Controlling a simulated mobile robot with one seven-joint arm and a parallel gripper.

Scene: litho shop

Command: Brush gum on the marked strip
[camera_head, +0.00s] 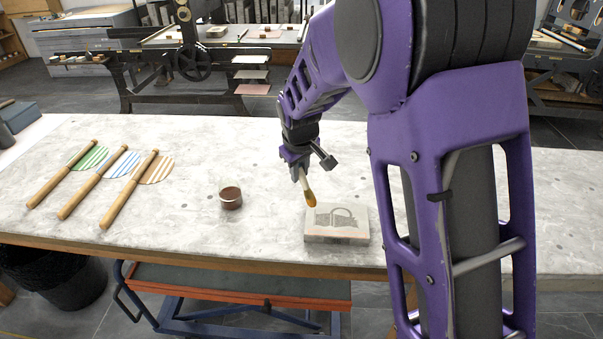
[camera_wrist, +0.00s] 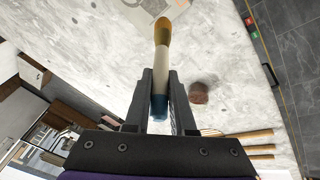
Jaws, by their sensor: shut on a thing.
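My gripper (camera_head: 298,165) is shut on a brush (camera_head: 308,190) with a pale handle and an amber-brown tip. The brush points down, with its tip above or beside the back left edge of a litho stone (camera_head: 338,237); I cannot tell whether it touches. The stone is a pale block with a grey drawing and a faint orange-edged strip along its front. In the wrist view the brush (camera_wrist: 161,62) sits between the fingers, and the stone (camera_wrist: 140,8) is partly cut off at the top.
The pale table (camera_head: 270,150) is clear around the stone. A dark bin (camera_head: 70,280) and an orange-edged cart (camera_head: 240,290) stand below.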

